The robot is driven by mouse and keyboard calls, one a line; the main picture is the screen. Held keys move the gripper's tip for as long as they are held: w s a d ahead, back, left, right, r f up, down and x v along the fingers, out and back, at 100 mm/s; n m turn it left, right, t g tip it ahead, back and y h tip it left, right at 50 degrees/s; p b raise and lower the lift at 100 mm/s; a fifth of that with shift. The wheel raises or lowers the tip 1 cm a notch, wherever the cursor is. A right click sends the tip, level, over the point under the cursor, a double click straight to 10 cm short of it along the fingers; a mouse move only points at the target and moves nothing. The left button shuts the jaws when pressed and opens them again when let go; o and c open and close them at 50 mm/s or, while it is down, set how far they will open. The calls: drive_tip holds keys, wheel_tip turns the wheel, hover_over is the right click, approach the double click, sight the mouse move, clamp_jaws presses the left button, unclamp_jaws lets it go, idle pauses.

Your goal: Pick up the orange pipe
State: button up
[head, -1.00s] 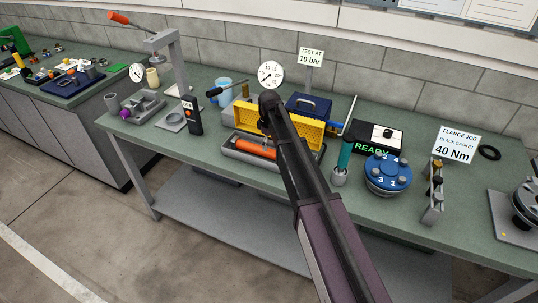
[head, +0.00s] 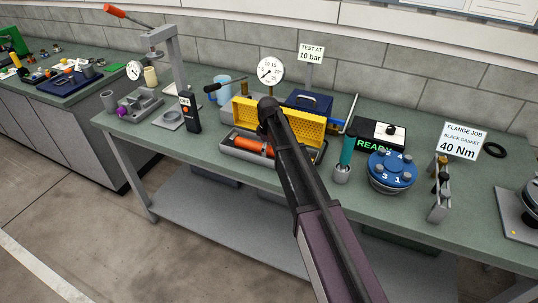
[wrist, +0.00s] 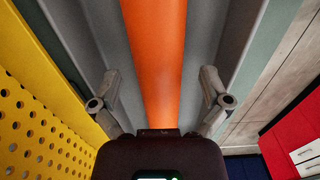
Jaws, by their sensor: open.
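The orange pipe (head: 252,144) lies in a grey tray (head: 257,158) on the green bench, in front of a yellow perforated panel (head: 290,122). My arm hides part of the tray and panel in the head view. In the wrist view the orange pipe (wrist: 160,55) runs lengthwise up the middle of the picture, inside the grey tray walls. My gripper (wrist: 160,93) is open, with one finger on each side of the pipe and a gap to it on both sides. Its fingertips are hidden behind my arm in the head view.
A black handheld device (head: 189,111) stands left of the tray. A teal-handled tool (head: 347,151) and a blue flanged disc (head: 391,171) stand to the right. A pressure gauge (head: 270,71) and a blue case (head: 308,102) are behind. The front bench edge is clear.

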drive_tip(key=shift+f, duration=0.2)
idle(0.5)
clamp_jaws()
drive_tip(key=shift+r, duration=0.15)
wheel_tip(320, 180, up, 3)
drive_tip(key=p, duration=0.3)
drive_tip(key=shift+f, duration=0.2)
drive_tip(key=s+d+r+p, duration=0.1)
drive_tip(key=s+d, duration=0.1)
drive_tip(key=s, duration=0.5)
drive_tip(key=s+d+r+p, duration=0.1)
drive_tip(key=s, duration=0.7)
drive_tip(key=shift+s+d, duration=0.25)
drive_tip(key=shift+d, duration=0.1)
